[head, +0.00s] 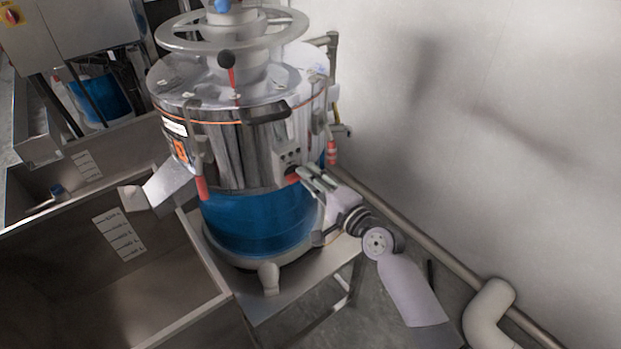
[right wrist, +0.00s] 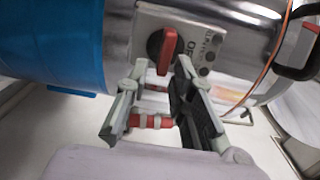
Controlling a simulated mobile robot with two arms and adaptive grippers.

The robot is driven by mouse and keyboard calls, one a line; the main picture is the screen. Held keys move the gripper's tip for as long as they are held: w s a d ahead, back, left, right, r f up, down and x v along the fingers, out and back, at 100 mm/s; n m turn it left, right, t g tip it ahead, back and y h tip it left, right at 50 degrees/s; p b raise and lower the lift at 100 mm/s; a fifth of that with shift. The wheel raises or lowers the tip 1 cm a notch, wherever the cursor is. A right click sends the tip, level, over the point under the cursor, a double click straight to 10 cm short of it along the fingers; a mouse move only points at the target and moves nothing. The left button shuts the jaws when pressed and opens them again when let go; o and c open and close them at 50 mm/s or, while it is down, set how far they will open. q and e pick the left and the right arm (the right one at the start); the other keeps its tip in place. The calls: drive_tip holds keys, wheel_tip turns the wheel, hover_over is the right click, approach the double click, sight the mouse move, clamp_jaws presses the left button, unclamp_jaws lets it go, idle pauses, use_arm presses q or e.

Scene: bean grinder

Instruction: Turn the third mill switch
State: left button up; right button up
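The mill, a steel drum (head: 235,150) with a blue lower part (head: 255,222), stands on a metal stand in the head view. Its switch box shows beside my right gripper (head: 316,180). In the right wrist view, the switch (right wrist: 166,52) is a black round knob with a red handle on a grey panel marked "OFF". My right gripper (right wrist: 160,68) is open, its fingertips on either side of the red handle and very close to it. I cannot tell whether they touch it. My left gripper is not in view.
A steel trough (head: 110,290) stands at the left under the mill's spout (head: 165,187). Another blue mill (head: 100,97) and a control box with a red switch (head: 12,15) are at the back left. A wall pipe (head: 430,240) runs along the right.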

drive_tip(key=shift+o, duration=0.5)
drive_tip(key=v, duration=1.2)
drive_tip(key=s+d+f+n+g+h+b, duration=0.1)
drive_tip(key=d+f+h, duration=0.2)
drive_tip(key=f, duration=0.9)
drive_tip(key=d+f+n+g+h+b, duration=0.1)
drive_tip(key=d+f+g+h, duration=0.15)
drive_tip(key=f, duration=1.05)
drive_tip(key=s+d+f+n+g+h, duration=0.1)
drive_tip(key=s+d+f+n, duration=0.2)
drive_tip(key=f, duration=0.5)
drive_tip(key=s+d+f+g+h, duration=0.1)
drive_tip(key=s+d+f, duration=0.1)
drive_tip(key=s+f, duration=0.55)
drive_tip(key=s+d+f+n+g+h+b, duration=0.1)
drive_tip(key=s+f+n+g, duration=0.1)
drive_tip(key=s+f, duration=0.5)
drive_tip(key=s+d+f+n+g+h+b, duration=0.1)
drive_tip(key=s+f+n+g, duration=0.2)
drive_tip(key=s+f, duration=0.5)
drive_tip(key=s+d+f+n+g+h+b, duration=0.1)
drive_tip(key=s+f, duration=0.6)
drive_tip(key=s, duration=1.1)
drive_tip(key=d+n+g, duration=0.1)
drive_tip(key=n+g, duration=0.1)
drive_tip(key=shift+f+n, duration=0.25)
drive_tip(key=shift+n, duration=0.05)
